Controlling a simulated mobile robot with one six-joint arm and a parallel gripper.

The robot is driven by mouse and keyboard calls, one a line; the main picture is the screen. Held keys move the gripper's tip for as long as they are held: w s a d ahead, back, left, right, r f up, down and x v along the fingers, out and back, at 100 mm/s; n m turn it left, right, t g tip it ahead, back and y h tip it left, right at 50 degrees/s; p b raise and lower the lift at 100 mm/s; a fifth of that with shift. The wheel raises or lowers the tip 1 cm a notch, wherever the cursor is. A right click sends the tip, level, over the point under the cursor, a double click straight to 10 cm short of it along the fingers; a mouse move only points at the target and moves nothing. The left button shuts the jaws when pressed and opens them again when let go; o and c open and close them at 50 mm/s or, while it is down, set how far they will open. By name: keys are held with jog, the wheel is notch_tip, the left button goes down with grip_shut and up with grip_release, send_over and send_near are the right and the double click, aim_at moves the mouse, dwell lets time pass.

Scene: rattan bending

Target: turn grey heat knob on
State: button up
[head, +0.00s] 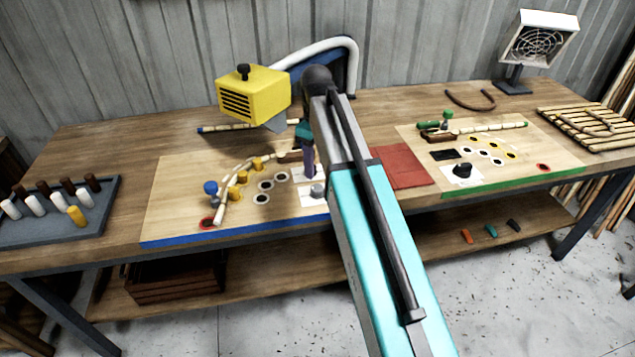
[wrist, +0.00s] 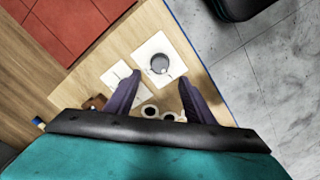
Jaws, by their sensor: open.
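The grey heat knob (head: 318,190) sits on a white square plate near the front blue edge of the left board. In the wrist view the grey knob (wrist: 159,63) shows whole, with a small light mark on its rim. My gripper (wrist: 160,82) is open and empty, its two dark purple fingers spread on either side below the knob in the picture. It is apart from the knob. In the head view my gripper (head: 308,160) hangs over the board just behind the knob, partly hidden by my arm.
A yellow vented heater box (head: 252,95) stands behind the left board. Pegs and a bent rattan cane (head: 232,190) lie left of my gripper. A red mat (head: 402,166) lies to the right. The right board has a black knob (head: 462,171).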

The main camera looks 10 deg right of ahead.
aim_at(317, 187)
jog(key=shift+f+p, duration=0.75)
jog(key=shift+f, duration=3.4)
jog(key=c, duration=1.1)
jog(key=shift+o, duration=0.2)
